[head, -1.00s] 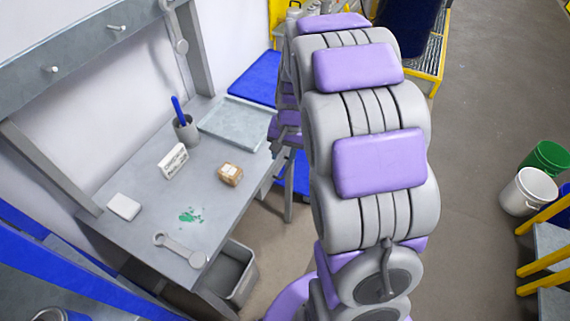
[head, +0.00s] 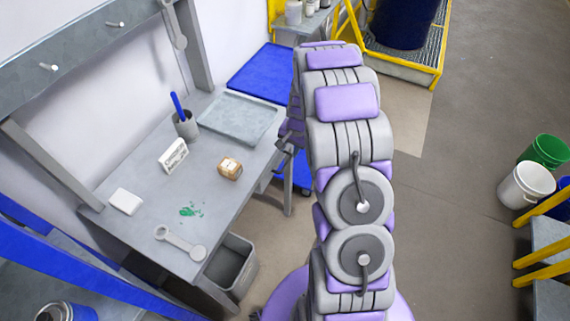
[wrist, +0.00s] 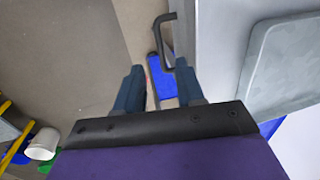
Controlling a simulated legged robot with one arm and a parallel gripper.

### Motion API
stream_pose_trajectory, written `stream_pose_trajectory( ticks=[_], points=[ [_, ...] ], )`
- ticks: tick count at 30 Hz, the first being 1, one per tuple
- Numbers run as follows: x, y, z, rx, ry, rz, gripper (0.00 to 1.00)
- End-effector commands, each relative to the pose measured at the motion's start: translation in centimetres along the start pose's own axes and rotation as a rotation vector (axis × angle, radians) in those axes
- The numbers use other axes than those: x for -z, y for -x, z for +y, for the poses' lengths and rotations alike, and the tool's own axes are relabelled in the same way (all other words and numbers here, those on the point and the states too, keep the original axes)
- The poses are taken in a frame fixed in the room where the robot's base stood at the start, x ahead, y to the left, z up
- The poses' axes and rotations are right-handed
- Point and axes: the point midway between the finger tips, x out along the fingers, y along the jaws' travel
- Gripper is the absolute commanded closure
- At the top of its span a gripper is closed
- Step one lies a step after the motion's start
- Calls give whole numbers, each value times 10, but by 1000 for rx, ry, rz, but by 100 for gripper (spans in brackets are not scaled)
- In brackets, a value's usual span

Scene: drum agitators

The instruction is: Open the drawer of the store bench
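The store bench (head: 150,215) is a grey worktop along the left wall in the head view. In the wrist view, a dark bent drawer handle (wrist: 158,34) sticks out from the bench's grey side, just beyond my fingertips. My gripper (wrist: 160,68) is open, its two blue-grey fingers apart with nothing held between them. The handle lies ahead of the gap, closer to the right finger; I cannot tell whether they touch. The drawer front is seen nearly edge-on, so its opening is not clear. In the head view my arm hides most of my gripper and the handle.
White (head: 526,188) and green (head: 549,150) buckets stand right; floor between is clear.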

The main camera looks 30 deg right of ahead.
Motion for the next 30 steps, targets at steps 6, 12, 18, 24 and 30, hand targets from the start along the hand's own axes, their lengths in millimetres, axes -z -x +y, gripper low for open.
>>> stream_pose_trajectory(
  ticks=[6,12,18,24,30],
  points=[
    [-1,-46,1,-2,1,-2,62],
    [-2,-78,-1,-1,0,-1,62],
    [-1,-95,0,0,1,1,62],
    [0,-98,0,1,1,2,62],
    [0,-98,0,0,0,1,67]
  ],
)
